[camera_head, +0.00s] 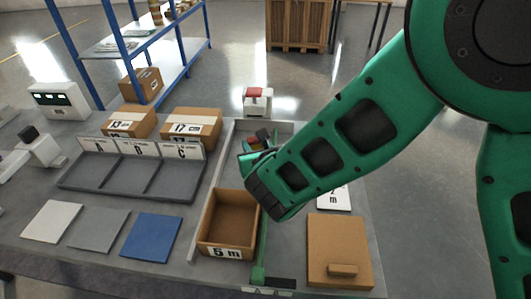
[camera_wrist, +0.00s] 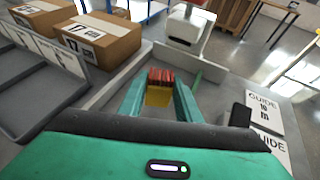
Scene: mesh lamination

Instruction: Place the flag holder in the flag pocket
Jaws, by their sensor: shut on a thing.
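My gripper (camera_wrist: 160,98) is shut on a block with a ribbed red top and a yellow face, which I take to be the flag holder (camera_wrist: 160,77). The block sits between my two teal fingers. In the head view my gripper (camera_head: 257,143) is over the grey work tray, and my forearm hides much of it. A bit of red shows at the fingers there. I cannot tell for sure which part is the flag pocket. A grey three-part bin (camera_head: 130,178) with cards A, B and C is to the left.
An open cardboard box (camera_head: 228,222) marked 5 m stands in front of my gripper. A flat brown box (camera_head: 338,252) lies at front right. A white device with a red top (camera_head: 257,101) stands behind. Guide cards (camera_wrist: 266,112) lie right. Two cartons (camera_head: 191,128) stand behind the bin.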

